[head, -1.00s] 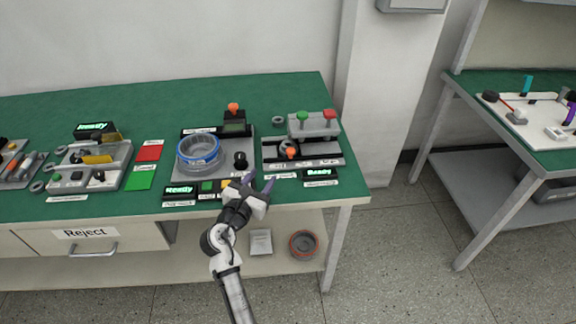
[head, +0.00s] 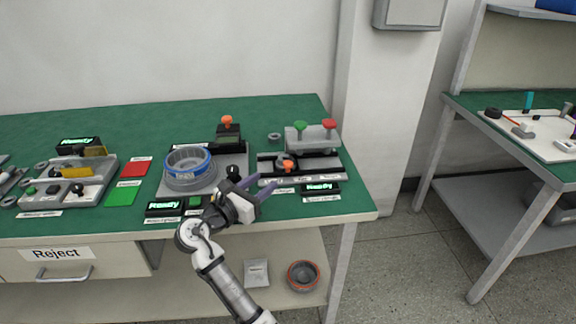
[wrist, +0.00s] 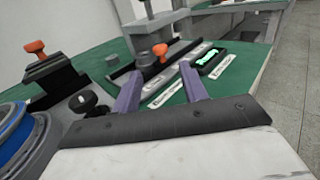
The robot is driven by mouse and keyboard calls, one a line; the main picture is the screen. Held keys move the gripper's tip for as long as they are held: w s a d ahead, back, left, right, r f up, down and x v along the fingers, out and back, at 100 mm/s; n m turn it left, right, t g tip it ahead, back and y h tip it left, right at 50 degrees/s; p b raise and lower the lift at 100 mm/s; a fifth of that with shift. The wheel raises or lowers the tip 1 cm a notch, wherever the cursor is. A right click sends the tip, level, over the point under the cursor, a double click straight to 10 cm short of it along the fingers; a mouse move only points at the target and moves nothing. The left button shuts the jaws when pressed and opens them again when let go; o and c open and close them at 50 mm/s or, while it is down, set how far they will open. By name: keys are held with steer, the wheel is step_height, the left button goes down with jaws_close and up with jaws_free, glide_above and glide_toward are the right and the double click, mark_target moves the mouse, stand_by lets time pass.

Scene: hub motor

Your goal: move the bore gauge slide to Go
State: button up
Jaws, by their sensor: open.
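The bore gauge slide (head: 288,169), a grey round block with an orange knob, sits on a dark rail at the right of the green bench. In the wrist view its orange knob (wrist: 160,50) shows beyond and between my fingertips. A pale label strip (head: 312,180) runs along the rail's front; its words are too small to read surely. My gripper (head: 258,191) is open and empty, in front and left of the slide, apart from it. Its two purple fingers (wrist: 160,88) point toward the slide in the wrist view.
A fixture with green and red knobs (head: 314,135) stands behind the rail. A lit Ready display (head: 320,188) sits at its front right. Left are a blue-rimmed ring (head: 188,165), a black knob (head: 233,172) and an orange-knobbed unit (head: 228,130). The bench's right end is clear.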

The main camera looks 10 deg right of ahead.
mark_target(286, 166)
steer(key=p+x, duration=0.1)
steer(key=x, duration=1)
steer(key=shift+w+d, duration=0.1)
steer(key=shift+c, duration=0.4)
jaws_close()
steer(key=shift+d, duration=0.1)
